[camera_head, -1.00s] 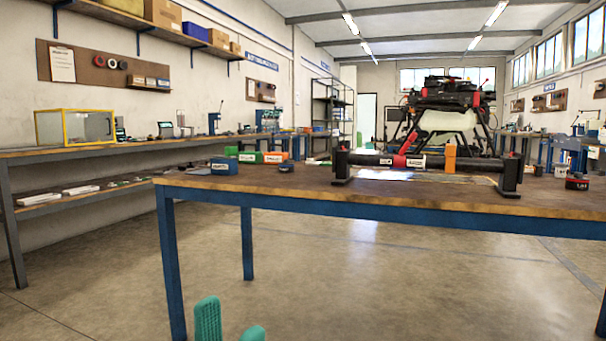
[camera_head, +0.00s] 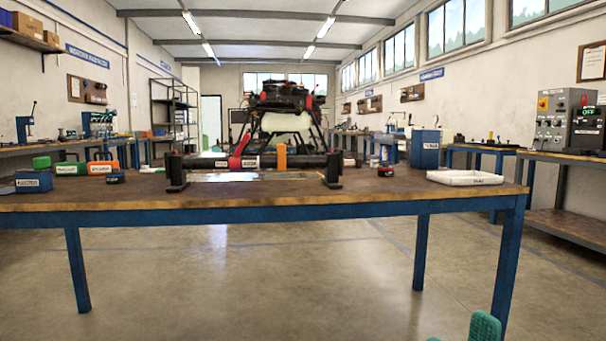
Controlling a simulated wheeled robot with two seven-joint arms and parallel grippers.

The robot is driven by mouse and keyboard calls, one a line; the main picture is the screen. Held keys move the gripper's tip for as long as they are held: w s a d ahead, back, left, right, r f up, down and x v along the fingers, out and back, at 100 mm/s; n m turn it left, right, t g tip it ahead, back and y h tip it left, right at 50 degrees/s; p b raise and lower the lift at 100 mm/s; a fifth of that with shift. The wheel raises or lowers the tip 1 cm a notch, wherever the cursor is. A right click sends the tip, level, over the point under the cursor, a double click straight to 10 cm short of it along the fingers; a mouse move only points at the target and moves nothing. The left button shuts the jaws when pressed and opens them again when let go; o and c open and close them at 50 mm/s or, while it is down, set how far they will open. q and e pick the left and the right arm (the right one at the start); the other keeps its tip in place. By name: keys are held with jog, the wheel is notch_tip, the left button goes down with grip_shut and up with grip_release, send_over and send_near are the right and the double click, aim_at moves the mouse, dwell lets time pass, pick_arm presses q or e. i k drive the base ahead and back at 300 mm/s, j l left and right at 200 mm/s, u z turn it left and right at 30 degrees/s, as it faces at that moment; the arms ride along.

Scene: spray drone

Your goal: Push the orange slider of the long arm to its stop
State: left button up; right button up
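The long arm (camera_head: 210,162) is a dark tube lying across two black stands on the table. It carries a red collar (camera_head: 240,150) with a white label to its right. The orange slider (camera_head: 282,157) stands upright on the tube, right of the label and left of the right stand, with a visible gap to that stand. Teal fingertips, which look like my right gripper (camera_head: 459,334), show at the bottom right edge. They are apart, empty and well below and away from the slider. My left gripper is not in view.
The table (camera_head: 250,197) has a blue front rail (camera_head: 250,215) and blue legs. A white tray (camera_head: 465,178) sits at its right end, and a blue box (camera_head: 34,182) and small cases at its left. A large drone (camera_head: 285,120) stands behind. Open floor lies in front.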

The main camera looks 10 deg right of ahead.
aim_at(282, 146)
jog(key=i+l+u, duration=0.1)
jog(key=l, duration=0.35)
jog(key=i+l+u, duration=0.15)
jog(key=l, duration=0.35)
jog(key=i+l+u, duration=0.1)
jog(key=l, duration=0.4)
jog(key=i+l+u, duration=0.15)
jog(key=l, duration=0.4)
jog(key=i, duration=0.05)
